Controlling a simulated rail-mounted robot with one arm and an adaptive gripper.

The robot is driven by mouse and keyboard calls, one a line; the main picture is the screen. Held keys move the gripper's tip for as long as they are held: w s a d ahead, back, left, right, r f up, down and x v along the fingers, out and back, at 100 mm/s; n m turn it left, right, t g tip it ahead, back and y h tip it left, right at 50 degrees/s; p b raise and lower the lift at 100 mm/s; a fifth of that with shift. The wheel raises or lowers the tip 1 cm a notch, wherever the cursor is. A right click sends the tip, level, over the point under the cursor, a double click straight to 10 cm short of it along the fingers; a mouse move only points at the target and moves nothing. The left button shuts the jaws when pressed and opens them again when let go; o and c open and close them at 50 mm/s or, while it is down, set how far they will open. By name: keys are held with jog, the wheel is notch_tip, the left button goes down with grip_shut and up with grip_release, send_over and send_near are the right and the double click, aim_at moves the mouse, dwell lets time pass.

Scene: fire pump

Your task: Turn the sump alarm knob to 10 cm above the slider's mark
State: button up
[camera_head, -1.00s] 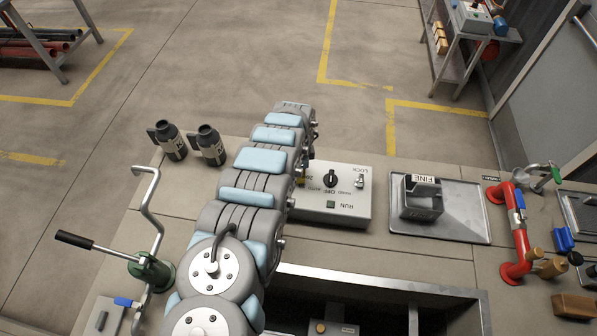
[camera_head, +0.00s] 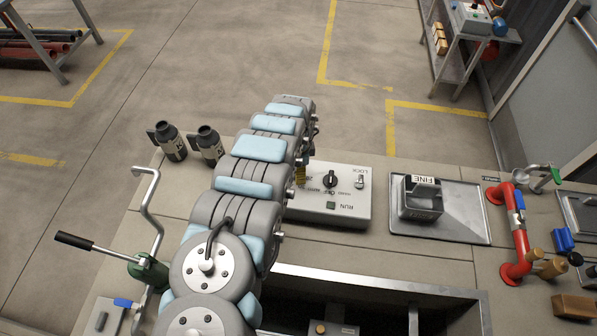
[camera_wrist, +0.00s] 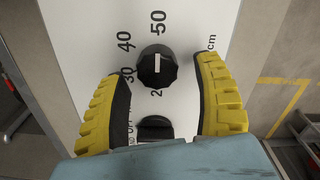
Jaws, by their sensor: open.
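The black sump alarm knob (camera_wrist: 157,66) is on a pale panel (camera_wrist: 185,20) in the wrist view. The printed numbers 30, 40 and 50 run around it, with part of 20 below and "cm" at the right. The slider's mark is not readable.
In the head view, a grey control box (camera_head: 345,205) with a black selector and a RUN button stands right of my arm. A metal tray (camera_head: 462,215) with a FINE-labelled block, red pipework (camera_head: 518,240) and two dark nozzles (camera_head: 170,142) are also on the bench.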

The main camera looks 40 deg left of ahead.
notch_tip(320, 180, up, 10)
dwell(0.8)
dwell(0.6)
